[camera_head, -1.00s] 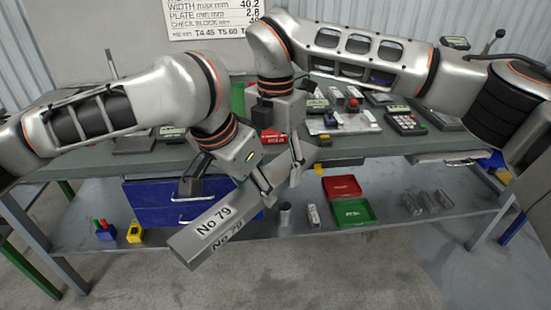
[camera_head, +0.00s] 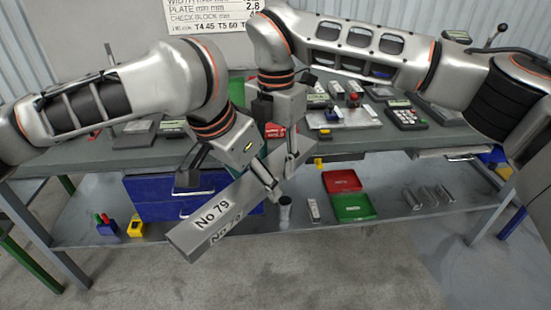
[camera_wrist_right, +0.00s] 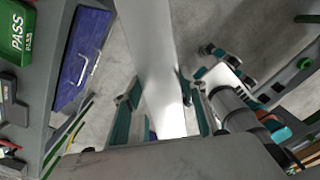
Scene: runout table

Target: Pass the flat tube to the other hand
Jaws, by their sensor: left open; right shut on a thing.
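The flat tube (camera_head: 232,204) is a long grey metal bar labelled "No 79", held slanting in front of the table. Its labelled end points down and to the left. My right gripper (camera_head: 287,165) is shut on its upper end. In the right wrist view the tube (camera_wrist_right: 155,60) runs between the two teal-padded fingers of this gripper (camera_wrist_right: 160,110). My left gripper (camera_head: 230,182) is open, with one finger on each side of the tube near its middle. Whether these fingers touch the tube cannot be told. The upper tube end is partly hidden by the grippers.
The workbench (camera_head: 90,160) behind carries gauges and a keypad device (camera_head: 405,116). On the lower shelf stand a red bin (camera_head: 342,181), a green bin (camera_head: 353,207) and several metal blocks. The floor in front is clear.

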